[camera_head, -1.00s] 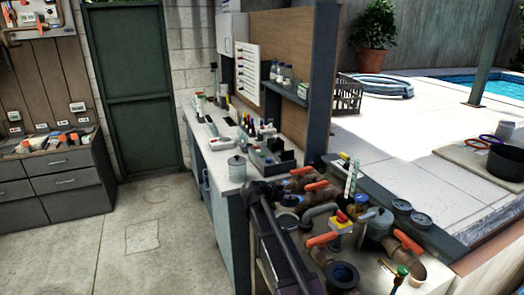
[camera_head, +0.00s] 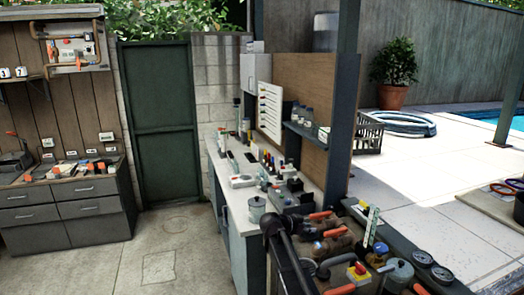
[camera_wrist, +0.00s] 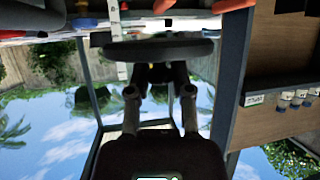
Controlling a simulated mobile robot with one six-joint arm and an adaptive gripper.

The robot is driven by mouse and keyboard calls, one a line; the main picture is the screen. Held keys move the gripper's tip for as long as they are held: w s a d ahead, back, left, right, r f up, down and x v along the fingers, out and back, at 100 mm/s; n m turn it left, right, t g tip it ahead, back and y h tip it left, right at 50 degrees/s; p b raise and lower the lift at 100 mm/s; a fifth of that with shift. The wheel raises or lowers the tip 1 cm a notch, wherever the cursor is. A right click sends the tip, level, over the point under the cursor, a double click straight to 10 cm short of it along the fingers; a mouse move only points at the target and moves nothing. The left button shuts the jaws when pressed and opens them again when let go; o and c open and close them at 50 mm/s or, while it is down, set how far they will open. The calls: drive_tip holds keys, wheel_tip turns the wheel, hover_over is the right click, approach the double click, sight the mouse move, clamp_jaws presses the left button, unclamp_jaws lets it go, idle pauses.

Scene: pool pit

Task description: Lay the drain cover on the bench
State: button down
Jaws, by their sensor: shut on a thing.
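The drain cover (camera_wrist: 158,49) appears in the wrist view as a dark, flat disc seen almost edge-on. My gripper (camera_wrist: 156,72) is shut on it, with both fingers meeting its near side. Most of its face and the exact grip contact are hidden. In the head view the bench (camera_head: 231,195) has a long pale top and runs along the partition in the middle. My dark arm (camera_head: 285,245) is in front of the bench's near end. Neither the cover nor the gripper can be clearly made out there.
A lidded grey pot (camera_head: 257,209), bottles and boxes crowd parts of the bench top. Pipes with orange-handled valves (camera_head: 320,216) lie close to its near right end. A drawer cabinet (camera_head: 70,213) stands left. Open floor (camera_head: 170,255) lies between.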

wheel_tip(320, 180, down, 7)
drive_tip(key=b, duration=0.6)
drive_tip(key=shift+b, duration=0.3)
drive_tip(key=shift+r, duration=0.1)
idle(2.3)
idle(0.5)
wheel_tip(320, 180, up, 7)
drive_tip(key=p, duration=0.7)
wheel_tip(320, 180, down, 7)
drive_tip(key=b, duration=0.7)
idle(0.5)
wheel_tip(320, 180, up, 7)
drive_tip(key=p, duration=0.7)
wheel_tip(320, 180, down, 7)
drive_tip(key=b, duration=0.7)
